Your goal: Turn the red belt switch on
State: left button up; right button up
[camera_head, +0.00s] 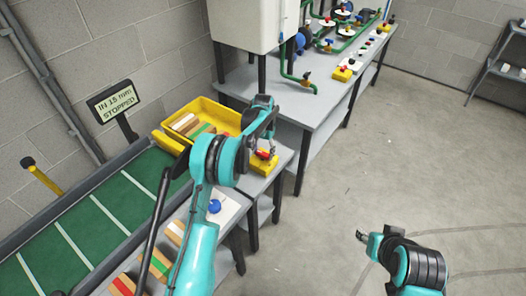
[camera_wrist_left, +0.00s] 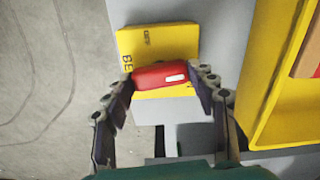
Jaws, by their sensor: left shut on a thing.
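The red belt switch (camera_wrist_left: 162,75) is a red handle with a white mark, on a yellow box (camera_wrist_left: 150,45) with partly hidden lettering. In the wrist view, my left gripper (camera_wrist_left: 162,82) has one finger at each end of the red handle and is shut on it. In the head view, the red switch (camera_head: 262,154) and its yellow box (camera_head: 264,167) sit at the end of a grey bench, below my left gripper (camera_head: 264,143). My right gripper (camera_head: 364,236) hangs over bare floor, away from the benches; its finger opening is too small to judge.
A yellow bin (camera_head: 212,112) with coloured blocks stands beside the switch. A green conveyor (camera_head: 85,215) with a sign reading STOPPED (camera_head: 115,101) runs at left. A blue knob (camera_head: 214,206) is on the near bench. A pipe bench (camera_head: 325,105) stands behind.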

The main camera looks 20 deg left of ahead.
aim_at(263, 153)
pick_arm(q)
jog(key=shift+m, duration=0.7)
jog(key=o, duration=1.2)
jog(key=shift+c, duration=0.2)
notch_tip(263, 153, up, 12)
jog(key=shift+r, duration=0.1)
